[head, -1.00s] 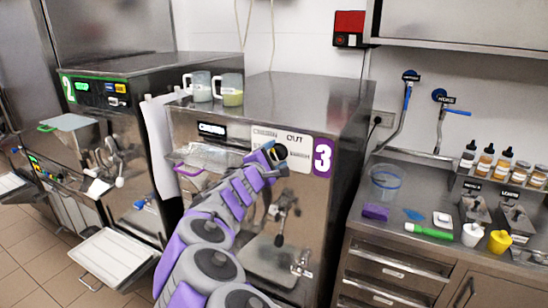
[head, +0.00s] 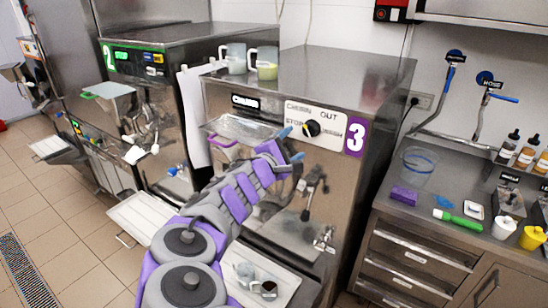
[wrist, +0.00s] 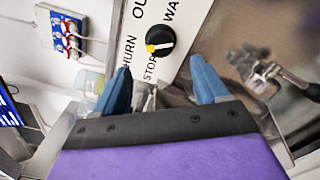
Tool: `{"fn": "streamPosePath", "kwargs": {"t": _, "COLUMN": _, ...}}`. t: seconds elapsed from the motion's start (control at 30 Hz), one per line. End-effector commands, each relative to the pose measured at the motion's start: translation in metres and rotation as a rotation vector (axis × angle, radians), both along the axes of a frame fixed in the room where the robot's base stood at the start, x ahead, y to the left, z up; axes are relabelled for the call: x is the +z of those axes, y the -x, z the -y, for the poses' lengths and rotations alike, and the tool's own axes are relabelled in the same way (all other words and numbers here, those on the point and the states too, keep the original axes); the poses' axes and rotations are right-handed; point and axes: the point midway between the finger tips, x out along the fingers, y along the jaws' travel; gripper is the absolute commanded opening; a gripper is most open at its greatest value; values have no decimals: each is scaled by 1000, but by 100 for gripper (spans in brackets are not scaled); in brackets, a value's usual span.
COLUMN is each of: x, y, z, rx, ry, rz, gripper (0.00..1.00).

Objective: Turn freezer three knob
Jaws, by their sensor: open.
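The freezer three knob (head: 313,128) is a round black dial with a yellow mark, on a white label plate on the front of freezer three (head: 260,125). In the wrist view the knob (wrist: 160,38) sits above and between my fingertips, with its yellow mark towards the lettering "STOP". My gripper (head: 290,145) is below and slightly left of the knob in the head view. In the wrist view its blue fingers (wrist: 167,78) are spread apart with nothing between them. The fingers are apart from the knob.
Two mugs (head: 265,64) stand on top of freezer three. A metal tap handle (head: 312,185) juts out below the label plate. A counter (head: 400,222) with a clear tub and small items is at right.

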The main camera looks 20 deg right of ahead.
Motion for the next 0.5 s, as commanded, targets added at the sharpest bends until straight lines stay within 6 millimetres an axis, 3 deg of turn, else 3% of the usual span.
{"fn": "streamPosePath", "kwargs": {"t": 0.5, "x": -1, "y": 40, "z": -53, "rx": 2, "ry": -1, "rz": -3, "gripper": 73}}
